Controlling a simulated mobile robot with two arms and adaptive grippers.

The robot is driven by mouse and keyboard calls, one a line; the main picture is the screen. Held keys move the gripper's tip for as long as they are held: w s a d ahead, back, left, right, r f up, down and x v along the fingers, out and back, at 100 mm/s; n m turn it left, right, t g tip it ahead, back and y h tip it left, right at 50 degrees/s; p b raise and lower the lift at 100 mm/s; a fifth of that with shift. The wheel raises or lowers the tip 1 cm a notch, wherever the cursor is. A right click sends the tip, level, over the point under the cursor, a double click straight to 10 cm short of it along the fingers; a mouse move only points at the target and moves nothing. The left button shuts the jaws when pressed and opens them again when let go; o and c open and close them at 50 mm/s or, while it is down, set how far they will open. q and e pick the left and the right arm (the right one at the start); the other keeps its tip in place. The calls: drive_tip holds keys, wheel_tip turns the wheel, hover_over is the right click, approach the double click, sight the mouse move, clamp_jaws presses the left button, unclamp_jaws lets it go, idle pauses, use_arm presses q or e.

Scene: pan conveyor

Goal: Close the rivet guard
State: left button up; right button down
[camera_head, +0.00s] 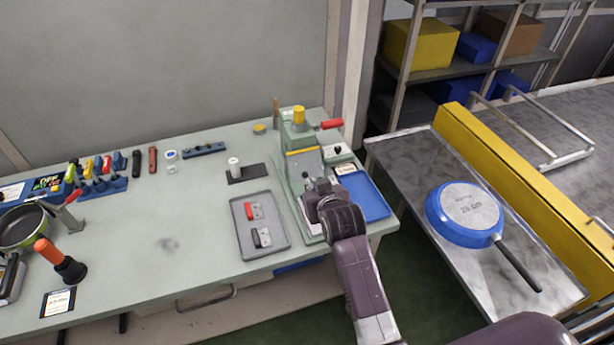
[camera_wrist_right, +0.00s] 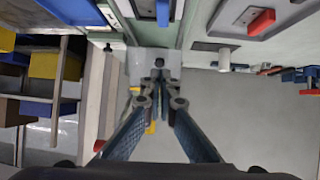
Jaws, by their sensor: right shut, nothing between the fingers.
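The green rivet press (camera_head: 297,130) stands at the right end of the workbench, with a yellow cap and a red handle (camera_head: 331,124). Its rivet guard (camera_head: 304,163) looks like a grey plate with a yellow top edge on the front of the press; I cannot tell how far it is closed. My right gripper (camera_head: 318,185) is right in front of the guard, partly hidden by its own wrist. In the right wrist view its fingers (camera_wrist_right: 159,78) meet, shut and empty, close to a grey plate (camera_wrist_right: 140,65). I cannot tell whether they touch. My left gripper is out of view.
A grey tray (camera_head: 272,252) with red and black handles lies left of the press, a blue tray (camera_head: 374,212) right of it. A blue pan (camera_head: 465,213) lies upside down on the metal conveyor table (camera_head: 410,160). The bench middle is clear.

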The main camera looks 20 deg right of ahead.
sight(305, 176)
drive_tip(key=shift+p+x, duration=0.55)
drive_tip(key=shift+x, duration=2.6)
